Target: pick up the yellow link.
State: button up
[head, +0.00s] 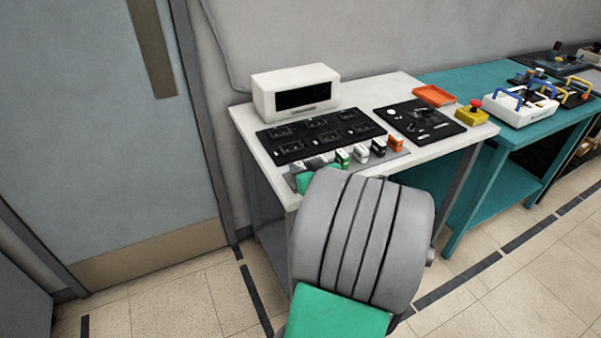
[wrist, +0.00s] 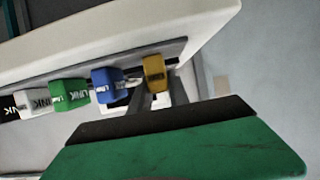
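The yellow link (wrist: 154,75) stands at the right end of a row of links along the table edge in the wrist view. My gripper (wrist: 159,92) points at it, with two dark fingers apart and their tips close to its lower end. I cannot tell whether either finger touches it. In the head view my own arm covers the front table corner, and I cannot make out the yellow link or the fingers there.
A blue link (wrist: 107,84) stands just left of the yellow one, then a green link (wrist: 69,90) and a white link (wrist: 33,102). Black panels (head: 320,135), a white box (head: 296,90) and an orange tray (head: 434,95) occupy the white table (head: 385,91).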

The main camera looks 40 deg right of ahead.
grip_shut()
